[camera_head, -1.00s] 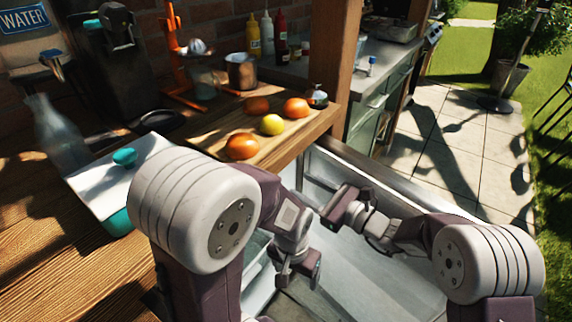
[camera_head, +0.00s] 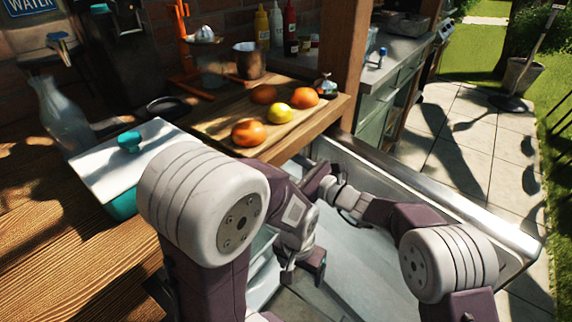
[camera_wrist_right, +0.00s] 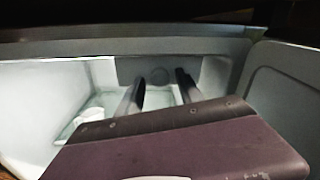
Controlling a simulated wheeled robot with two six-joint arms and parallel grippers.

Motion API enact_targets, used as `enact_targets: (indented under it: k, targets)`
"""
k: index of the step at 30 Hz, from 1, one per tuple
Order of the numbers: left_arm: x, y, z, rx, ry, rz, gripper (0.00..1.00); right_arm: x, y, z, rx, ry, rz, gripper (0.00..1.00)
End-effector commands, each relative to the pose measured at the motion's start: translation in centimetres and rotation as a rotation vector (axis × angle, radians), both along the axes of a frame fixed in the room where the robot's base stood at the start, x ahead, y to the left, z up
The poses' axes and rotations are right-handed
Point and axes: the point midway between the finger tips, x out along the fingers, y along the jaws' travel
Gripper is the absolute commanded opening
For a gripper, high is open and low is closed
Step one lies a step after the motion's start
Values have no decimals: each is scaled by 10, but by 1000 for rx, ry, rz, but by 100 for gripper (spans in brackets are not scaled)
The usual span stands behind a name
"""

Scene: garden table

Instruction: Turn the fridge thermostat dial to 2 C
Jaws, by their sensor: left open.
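The fridge under the counter stands open, and its pale interior (camera_head: 355,262) shows in the head view. In the right wrist view a round grey dial (camera_wrist_right: 158,76) sits on a grey panel (camera_wrist_right: 128,70) at the back of the interior. Its markings are too small to read. My right gripper (camera_head: 318,180) reaches toward the fridge's inner wall. In the wrist view its two fingers (camera_wrist_right: 159,95) are apart, with the dial seen between and beyond them; contact cannot be told. My left gripper (camera_head: 304,272) is open and hangs low over the fridge interior.
A wooden board (camera_head: 205,125) with several fruits lies on the counter above the fridge. A teal box with a white lid (camera_head: 135,165) and a glass bottle (camera_head: 62,120) stand to the left. The fridge door's edge (camera_head: 470,208) runs along the right. Clear shelves (camera_wrist_right: 100,105) show inside.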

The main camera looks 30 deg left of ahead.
Motion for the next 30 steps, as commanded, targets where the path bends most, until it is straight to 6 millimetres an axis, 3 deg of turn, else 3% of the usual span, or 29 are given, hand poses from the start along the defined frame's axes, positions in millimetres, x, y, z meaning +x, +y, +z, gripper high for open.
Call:
enact_targets:
  k: [1,4,9,18,28,29,30]
  targets:
    - [0,0,0,0,0,0,81,0,0,0,0,0,0,26]
    - [0,0,0,0,0,0,81,0,0,0,0,0,0,0]
    - [0,0,6,0,0,0,81,0,0,3,3,39,0,0]
    - [0,0,42,0,0,0,81,0,-1,5,35,431,-1,0]
    - [0,0,40,0,0,0,81,0,0,1,41,472,-1,0]
    - [0,0,40,0,0,0,81,0,0,1,41,472,-1,29]
    - [0,0,40,0,0,0,81,0,0,1,41,472,-1,40]
